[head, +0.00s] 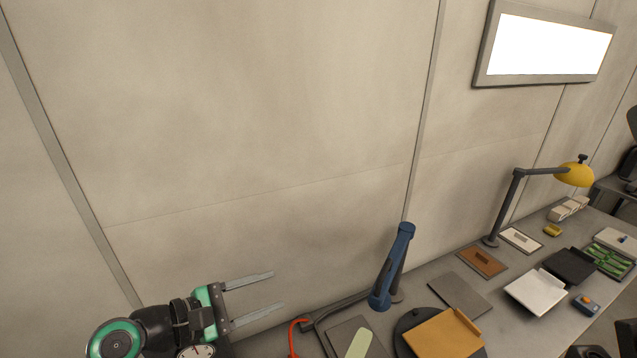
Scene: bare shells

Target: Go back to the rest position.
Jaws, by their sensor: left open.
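My left gripper (263,295) is at the lower left of the head view. It is open, its two grey fingers apart and pointing right, with nothing between them. It shows in front of the beige wall, to the left of the things on the grey bench. My right gripper is not in view.
A blue upright tool (392,268) stands on the bench, with a red cable (292,338) to its left. An orange-brown folder-like piece (443,335), a white tray (537,290), a black tray (570,265) and a yellow lamp (574,174) are farther right. The wall area above my gripper is clear.

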